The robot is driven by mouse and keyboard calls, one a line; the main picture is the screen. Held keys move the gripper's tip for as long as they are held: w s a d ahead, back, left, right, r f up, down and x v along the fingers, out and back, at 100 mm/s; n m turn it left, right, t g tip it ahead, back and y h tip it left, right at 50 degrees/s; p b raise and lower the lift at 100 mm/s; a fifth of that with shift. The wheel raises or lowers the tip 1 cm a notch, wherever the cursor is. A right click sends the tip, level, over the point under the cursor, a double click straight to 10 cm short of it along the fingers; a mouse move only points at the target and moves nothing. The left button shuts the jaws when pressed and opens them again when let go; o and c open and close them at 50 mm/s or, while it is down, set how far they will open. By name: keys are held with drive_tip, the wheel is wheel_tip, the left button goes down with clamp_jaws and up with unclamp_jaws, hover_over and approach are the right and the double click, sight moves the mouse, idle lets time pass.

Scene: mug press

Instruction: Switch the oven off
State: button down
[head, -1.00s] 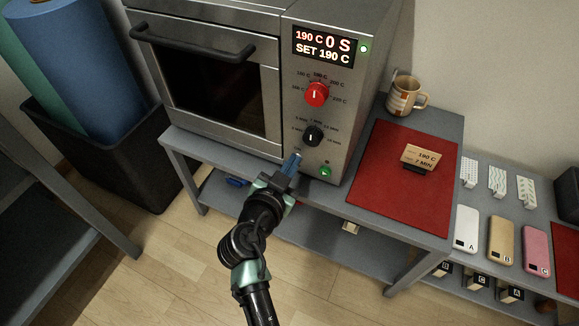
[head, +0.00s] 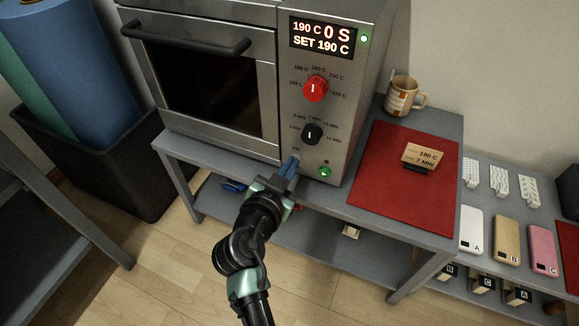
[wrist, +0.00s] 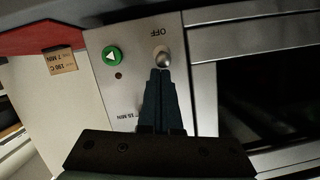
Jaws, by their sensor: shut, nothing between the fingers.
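The steel oven (head: 345,75) stands on a grey bench. Its lit display (head: 320,38) reads 190 C, 0 S, SET 190 C, with a green lamp (head: 364,38) lit beside it. A small ball-ended metal switch (wrist: 165,60) sits on the panel in the wrist view, next to the label OFF. My gripper (head: 293,161) is shut and empty at the panel's lower left. In the wrist view its fingertips (wrist: 160,72) are right at the switch's ball; I cannot tell if they touch. In the head view the fingers hide the switch.
A red knob (head: 316,88), a black knob (head: 313,133) and a green button (head: 324,171) are on the panel near my gripper. A red mat (head: 400,190) with a card (head: 423,157) lies to the right, a mug (head: 404,96) behind it.

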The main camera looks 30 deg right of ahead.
drive_tip(key=shift+s+a+f+t+h+b, duration=0.15)
drive_tip(key=shift+f+t+h+b, duration=0.3)
drive_tip(key=shift+b, duration=1.8)
drive_tip(key=shift+a+f+t+h+b, duration=0.1)
drive_tip(key=shift+f+t+h+b, duration=0.3)
drive_tip(key=shift+b, duration=1.85)
drive_tip(key=shift+r, duration=0.15)
